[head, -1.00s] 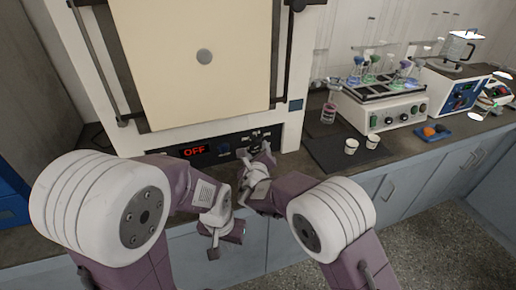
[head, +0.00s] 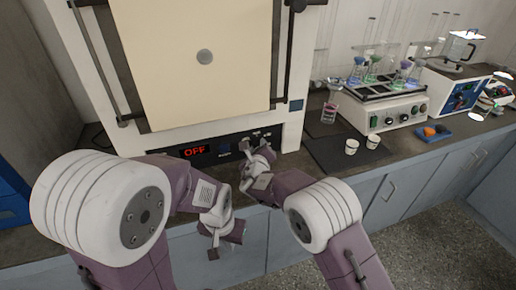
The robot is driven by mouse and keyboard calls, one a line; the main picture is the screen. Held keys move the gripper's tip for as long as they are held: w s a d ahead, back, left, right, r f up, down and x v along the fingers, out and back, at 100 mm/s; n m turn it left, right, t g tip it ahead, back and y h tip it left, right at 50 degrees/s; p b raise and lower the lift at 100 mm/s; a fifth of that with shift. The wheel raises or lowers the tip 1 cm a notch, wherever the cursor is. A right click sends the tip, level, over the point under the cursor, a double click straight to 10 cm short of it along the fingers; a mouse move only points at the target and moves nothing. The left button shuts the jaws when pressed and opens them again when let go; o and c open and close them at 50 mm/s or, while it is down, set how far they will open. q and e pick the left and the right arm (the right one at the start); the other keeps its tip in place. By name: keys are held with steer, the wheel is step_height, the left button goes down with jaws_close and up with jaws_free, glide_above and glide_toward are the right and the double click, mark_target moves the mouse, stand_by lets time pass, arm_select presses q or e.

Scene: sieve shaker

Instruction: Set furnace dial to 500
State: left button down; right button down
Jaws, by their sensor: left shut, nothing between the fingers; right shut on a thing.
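The furnace (head: 142,136) has a dark control panel low on its front. Its red display (head: 195,152) reads OFF. A small blue button or knob (head: 224,148) sits right of the display. Small white markings (head: 257,134) show on the panel above my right gripper (head: 260,151). My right gripper is up against the panel there, shut on what appears to be the furnace dial, which its fingers mostly hide. My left gripper (head: 226,243) is shut and empty, hanging low in front of the cabinets, away from the panel.
Two white cups (head: 352,146) stand on a dark mat (head: 322,150) right of the furnace. Beyond are a shaker with flasks (head: 385,112), a blue tray (head: 433,133) and a blue-fronted instrument (head: 462,97). The floor at lower right is clear.

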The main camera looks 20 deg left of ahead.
steer(key=m+b, duration=0.1)
steer(key=b, duration=0.1)
steer(key=m+g+y+b, duration=0.1)
steer(key=b, duration=0.1)
steer(key=m+g+y+b, duration=0.1)
steer(key=b, duration=0.1)
steer(key=shift+w+d+m, duration=0.15)
steer(key=shift+d+m, duration=0.1)
steer(key=shift+m, duration=0.15)
steer(key=shift+d+m+g+y+b, duration=0.1)
steer(key=shift+m+g+y+b, duration=0.3)
steer(key=shift+m+b, duration=0.25)
steer(key=shift+w+d+r+m+g+y+b, duration=0.15)
steer(key=shift+m+g+y+b, duration=0.25)
steer(key=shift+m+y+b, duration=0.3)
steer(key=shift+w+m+g+y+b, duration=0.1)
steer(key=shift+m+g+y+b, duration=0.3)
steer(key=shift+m, duration=0.45)
steer(key=m+y, duration=0.2)
steer(key=m, duration=0.1)
steer(key=shift+w+d+g, duration=0.1)
steer(key=shift+d+g, duration=0.15)
steer(key=shift+g, duration=0.15)
steer(key=shift+f+m+y+b, duration=0.25)
steer(key=shift+m+y+b, duration=0.05)
steer(key=shift+m+y, duration=0.8)
steer(key=shift+d+f+m+y, duration=0.15)
steer(key=shift+m+y, duration=0.55)
steer(key=shift+m, duration=0.4)
